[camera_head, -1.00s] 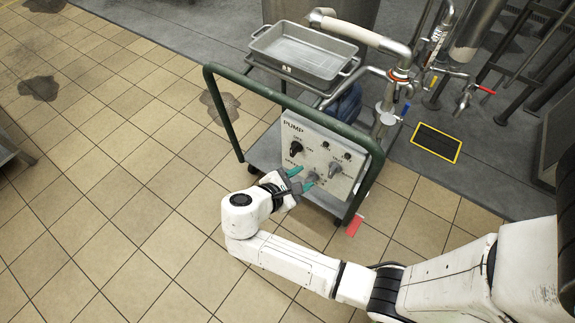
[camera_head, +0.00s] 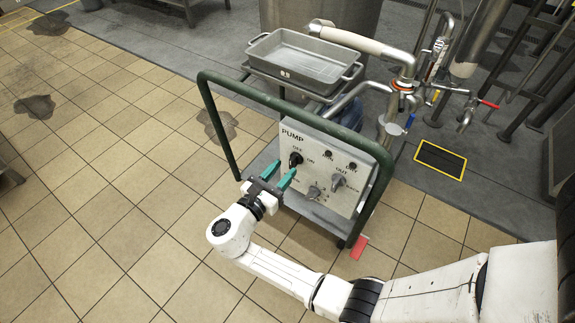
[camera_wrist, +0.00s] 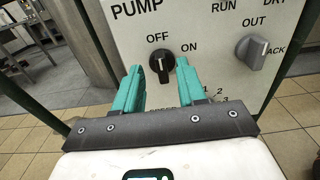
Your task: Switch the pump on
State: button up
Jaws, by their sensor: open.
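The pump panel (camera_head: 318,152) is a light grey box face marked PUMP, on a green-framed cart. Its black OFF/ON knob (camera_head: 295,159) is at the panel's upper left. In the wrist view the knob (camera_wrist: 160,65) has its pale mark standing about upright, near OFF, with ON to its right. My gripper (camera_head: 277,177) is open and empty, its green fingers pointing at the panel just below the knob. In the wrist view the fingers (camera_wrist: 158,78) appear either side of the knob; I cannot tell any contact. A grey speed knob (camera_head: 314,191) is lower, partly hidden in the wrist view.
A grey OUT/BACK knob (camera_head: 337,180) is at the panel's right. The green cart handle (camera_head: 222,82) runs around the panel's front. A grey tray (camera_head: 304,58) sits on top. Pipes with valves (camera_head: 395,125) stand behind to the right.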

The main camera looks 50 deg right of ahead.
aim_at(290, 162)
jog(key=shift+d, duration=1.55)
grip_shut()
